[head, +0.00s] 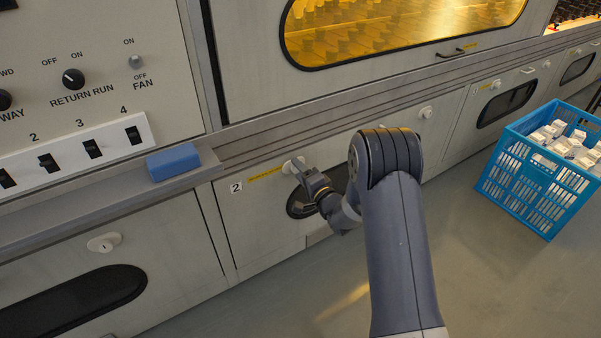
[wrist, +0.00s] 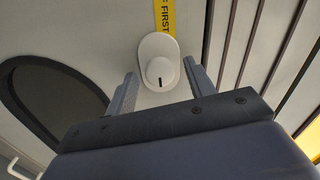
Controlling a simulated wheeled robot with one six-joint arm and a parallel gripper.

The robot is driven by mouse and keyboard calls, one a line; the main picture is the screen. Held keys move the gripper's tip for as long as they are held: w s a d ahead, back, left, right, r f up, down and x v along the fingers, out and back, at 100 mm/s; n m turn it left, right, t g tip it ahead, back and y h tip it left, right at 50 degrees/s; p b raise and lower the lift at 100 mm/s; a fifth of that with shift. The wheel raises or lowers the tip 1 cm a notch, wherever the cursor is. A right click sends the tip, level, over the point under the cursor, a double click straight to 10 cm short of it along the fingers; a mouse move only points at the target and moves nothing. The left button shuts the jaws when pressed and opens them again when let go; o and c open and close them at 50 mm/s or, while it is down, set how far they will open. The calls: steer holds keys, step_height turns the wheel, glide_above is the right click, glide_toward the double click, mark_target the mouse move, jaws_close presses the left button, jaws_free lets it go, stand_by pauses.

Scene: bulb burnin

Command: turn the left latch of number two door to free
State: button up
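Number two door (head: 250,220) is a pale panel below the ledge, marked with a "2" label (head: 236,187). Its left latch (head: 293,165) is a white round knob on an oval plate, partly hidden by my gripper in the head view. The wrist view shows the left latch (wrist: 160,72) whole, with a short dark line on its knob running up and down in the picture. My gripper (wrist: 159,76) is open, one finger to each side of the knob. Gaps show between knob and fingers; I cannot tell the depth. The door's right latch (head: 426,112) is further right.
A yellow label (head: 265,173) lies beside the left latch. The door's dark window (wrist: 45,95) is to the left in the wrist view. A blue block (head: 173,161) rests on the ledge. A blue crate (head: 545,165) of white boxes stands on the floor at right.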

steer(key=p+v, duration=0.2)
steer(key=v, duration=0.8)
steer(key=shift+s+d, duration=0.25)
steer(key=shift+s, duration=0.1)
steer(key=b+x, duration=0.2)
steer(key=x, duration=0.9)
steer(key=shift+s, duration=0.1)
